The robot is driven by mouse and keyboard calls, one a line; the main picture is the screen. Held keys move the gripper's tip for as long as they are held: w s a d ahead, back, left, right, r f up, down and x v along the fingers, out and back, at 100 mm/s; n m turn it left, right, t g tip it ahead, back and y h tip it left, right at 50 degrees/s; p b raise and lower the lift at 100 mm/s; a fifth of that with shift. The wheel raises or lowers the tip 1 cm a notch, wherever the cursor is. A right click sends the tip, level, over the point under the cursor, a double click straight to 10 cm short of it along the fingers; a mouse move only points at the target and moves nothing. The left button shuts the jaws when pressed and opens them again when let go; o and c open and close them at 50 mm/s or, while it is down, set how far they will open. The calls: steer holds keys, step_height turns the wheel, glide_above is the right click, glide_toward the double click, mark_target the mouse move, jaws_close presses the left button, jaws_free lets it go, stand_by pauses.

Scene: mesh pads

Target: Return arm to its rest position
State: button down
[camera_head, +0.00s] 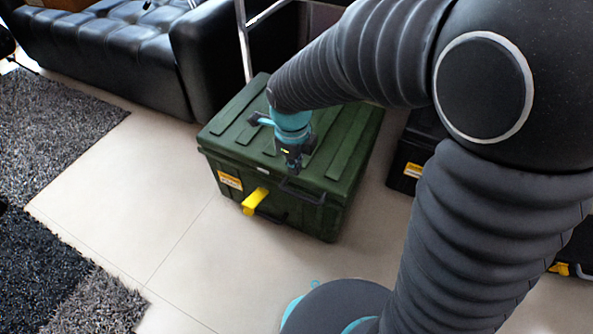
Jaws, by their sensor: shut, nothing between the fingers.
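My gripper (291,162) is at the end of my dark ribbed arm, past a teal wrist section. It points down over the front part of a green crate's lid (240,120). The fingers look small and close together, with nothing seen between them. I cannot tell whether the fingertips touch the lid or hang just above it. My arm bends from the right side of the picture across the crate's back right part and hides some of it.
The crate has a yellow latch (255,200) in front. A black case (412,160) stands to its right. A black leather sofa (130,50) is behind left. Dark shaggy rugs (50,125) lie at left. Pale floor tiles (130,190) are clear between rugs and crate.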

steer(key=shift+r, duration=0.35)
steer(key=s+d+r+n+t+p, duration=0.4)
steer(key=s+d+r+n, duration=1)
steer(key=n, duration=0.9)
steer(key=d+r, duration=0.3)
steer(key=r, duration=0.1)
steer(key=shift+s+d+t, duration=0.15)
steer(key=shift+s+t, duration=0.15)
steer(key=shift+s, duration=0.1)
steer(key=shift+w, duration=0.2)
